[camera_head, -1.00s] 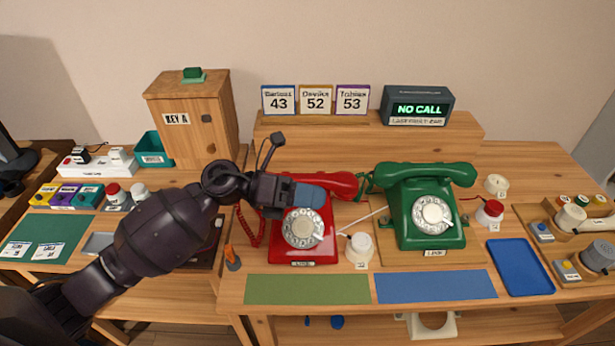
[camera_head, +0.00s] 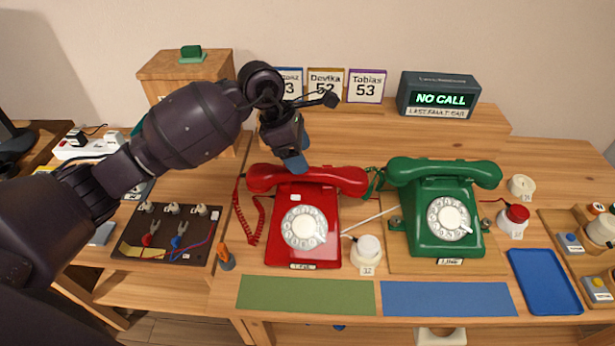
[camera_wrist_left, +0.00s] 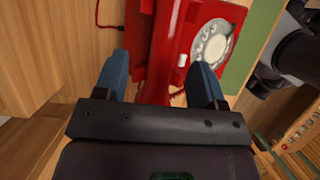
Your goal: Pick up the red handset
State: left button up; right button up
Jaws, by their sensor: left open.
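The red handset (camera_head: 307,179) lies across the cradle of the red dial phone (camera_head: 303,228), its coiled cord at the left. My left gripper (camera_head: 296,164) is open and points down just above and behind the middle of the handset. In the left wrist view its two blue fingers (camera_wrist_left: 160,82) stand apart, with the red handset (camera_wrist_left: 157,60) running between them. No firm contact is visible. The phone's white dial (camera_wrist_left: 213,42) lies to the right there. My right gripper is not in view.
A green phone (camera_head: 446,212) stands to the right, with a white-based button (camera_head: 367,258) between the phones. Name cards (camera_head: 326,84) and a NO CALL display (camera_head: 438,96) stand behind. A wired board (camera_head: 168,235) lies at the left. Green and blue mats lie in front.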

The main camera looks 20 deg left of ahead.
aim_at(307, 174)
pick_arm(q)
jog(key=x, duration=0.5)
jog(key=shift+s+a+f, duration=0.2)
jog(key=shift+s, duration=0.2)
jog(key=shift+w+d+f, duration=0.1)
jog(key=shift+d+f, duration=0.05)
jog(key=shift+f, duration=0.25)
jog(key=shift+c, duration=0.5)
